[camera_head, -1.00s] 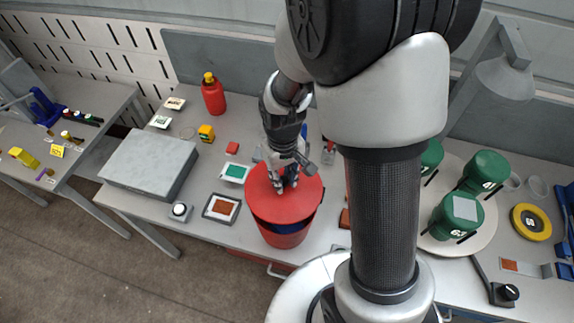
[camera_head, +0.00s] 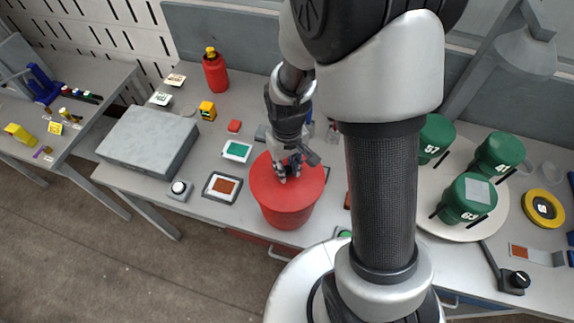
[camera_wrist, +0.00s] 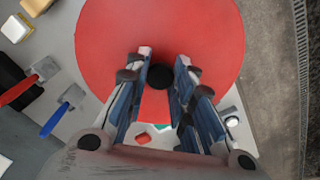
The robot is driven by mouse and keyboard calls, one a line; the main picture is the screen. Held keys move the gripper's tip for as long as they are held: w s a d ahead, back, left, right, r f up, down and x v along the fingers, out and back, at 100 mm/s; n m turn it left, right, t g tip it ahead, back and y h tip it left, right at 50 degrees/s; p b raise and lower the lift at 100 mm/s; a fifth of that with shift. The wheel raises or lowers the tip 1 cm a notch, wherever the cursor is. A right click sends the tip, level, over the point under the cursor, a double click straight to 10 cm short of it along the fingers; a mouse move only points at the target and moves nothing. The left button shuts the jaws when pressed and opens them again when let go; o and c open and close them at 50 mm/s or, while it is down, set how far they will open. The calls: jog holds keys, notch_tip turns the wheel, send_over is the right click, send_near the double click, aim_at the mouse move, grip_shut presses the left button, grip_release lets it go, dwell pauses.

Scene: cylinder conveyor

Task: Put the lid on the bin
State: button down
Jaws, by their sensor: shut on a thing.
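The red round lid (camera_head: 312,188) covers the top of the red bin (camera_head: 287,217) on the workbench. No gap shows between the lid and the rim from this side; the far side is hidden. My gripper (camera_head: 287,174) points down over the lid's middle. In the wrist view my gripper (camera_wrist: 163,68) is shut on the lid's black knob, and the red lid (camera_wrist: 205,30) fills the upper middle.
Green canisters (camera_head: 467,199) stand on a round tray (camera_head: 445,230) at right. My arm hides the bench between.

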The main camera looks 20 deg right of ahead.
aim_at(287, 169)
jog(key=shift+f+b, duration=0.75)
jog(key=shift+f, duration=0.05)
jog(key=c, duration=1.3)
grip_release()
jog(key=shift+r, duration=0.1)
notch_tip(287, 169, up, 12)
jog(key=s+m+t+b, duration=0.1)
jog(key=s+t+b, duration=0.3)
jog(key=s+b, duration=0.7)
jog(key=s, duration=0.4)
jog(key=shift+r+m+t, duration=0.25)
jog(key=shift+m+t, duration=0.05)
jog(key=shift+m, duration=0.1)
